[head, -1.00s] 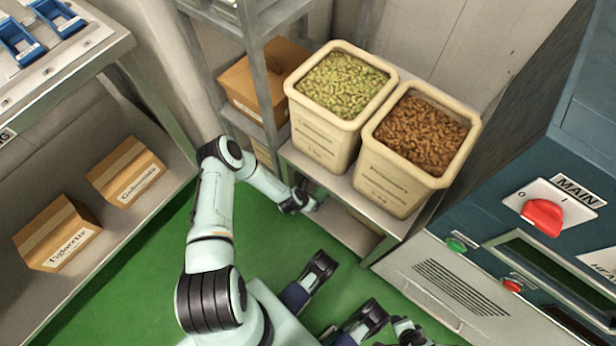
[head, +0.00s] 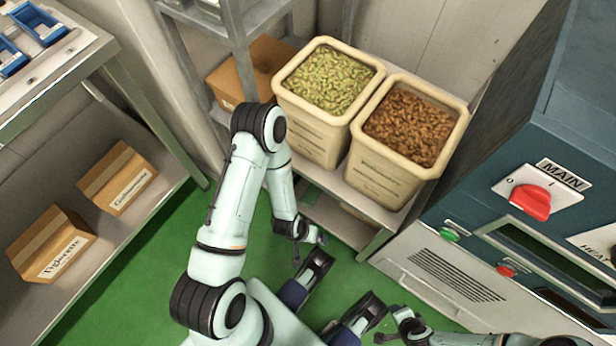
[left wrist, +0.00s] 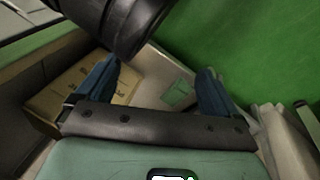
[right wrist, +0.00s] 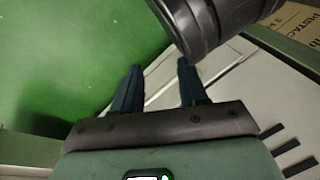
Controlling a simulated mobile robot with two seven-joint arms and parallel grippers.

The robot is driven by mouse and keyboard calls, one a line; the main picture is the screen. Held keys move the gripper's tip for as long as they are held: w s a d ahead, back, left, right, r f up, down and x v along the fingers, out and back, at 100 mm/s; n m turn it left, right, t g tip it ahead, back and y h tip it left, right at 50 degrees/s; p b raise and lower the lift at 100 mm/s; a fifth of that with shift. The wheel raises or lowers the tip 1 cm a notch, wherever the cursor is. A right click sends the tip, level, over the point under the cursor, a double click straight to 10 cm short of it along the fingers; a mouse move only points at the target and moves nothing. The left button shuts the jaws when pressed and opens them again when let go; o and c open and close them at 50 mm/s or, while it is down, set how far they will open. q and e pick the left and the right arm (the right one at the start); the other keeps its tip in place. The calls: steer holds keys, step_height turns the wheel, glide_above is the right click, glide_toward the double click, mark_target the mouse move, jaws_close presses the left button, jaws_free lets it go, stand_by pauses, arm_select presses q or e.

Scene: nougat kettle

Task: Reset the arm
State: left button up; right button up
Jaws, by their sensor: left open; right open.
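My left arm (head: 232,195) rises from the lower left, with its elbow high and its forearm hanging down in front of the low shelf. My left gripper (head: 310,246) is small in the head view, low beside that shelf. In the left wrist view its blue fingers (left wrist: 157,80) stand wide apart with nothing between them. My right gripper (head: 388,325) is at the bottom of the head view, left of the dark right wrist. In the right wrist view its dark blue fingers (right wrist: 158,76) are apart and empty. The head view does not show the fingers clearly.
Bins of green nuts (head: 320,135) and brown nuts (head: 390,180) stand on the low shelf. A blue machine (head: 480,175) with a red switch (head: 530,202) is at right. Cardboard boxes (head: 50,245) lie on the left shelf. Green floor (head: 150,285) is open between.

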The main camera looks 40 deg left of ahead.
arm_select(q)
steer(key=shift+s+r+m, duration=0.15)
steer(key=shift+m, duration=0.25)
steer(key=s+d+r+g+p, duration=0.1)
steer(key=s+r+p, duration=0.3)
steer(key=r+p, duration=0.7)
steer(key=s+d+r+m+g+h+p, duration=0.1)
steer(key=s+d+r+p, duration=0.3)
steer(key=r+p, duration=0.6)
step_height(320, 180, up, 2)
steer(key=shift+d+g+h+p, duration=0.3)
steer(key=shift+d+g+p, duration=0.1)
steer(key=shift+g, duration=0.4)
arm_select(e)
steer(key=s+a+r+g, duration=0.1)
steer(key=s+a+r, duration=0.1)
steer(key=r, duration=0.5)
steer(key=s+a+r+g+y, duration=0.1)
steer(key=s+r, duration=0.2)
steer(key=r, duration=0.5)
steer(key=s+a+r+n+g, duration=0.1)
steer(key=s+a+r, duration=0.1)
steer(key=r, duration=0.6)
steer(key=shift+s+a+y, duration=0.35)
steer(key=shift+s+y, duration=0.05)
steer(key=shift+s, duration=0.15)
arm_select(q)
steer(key=shift+s, duration=0.1)
steer(key=shift+c, duration=0.3)
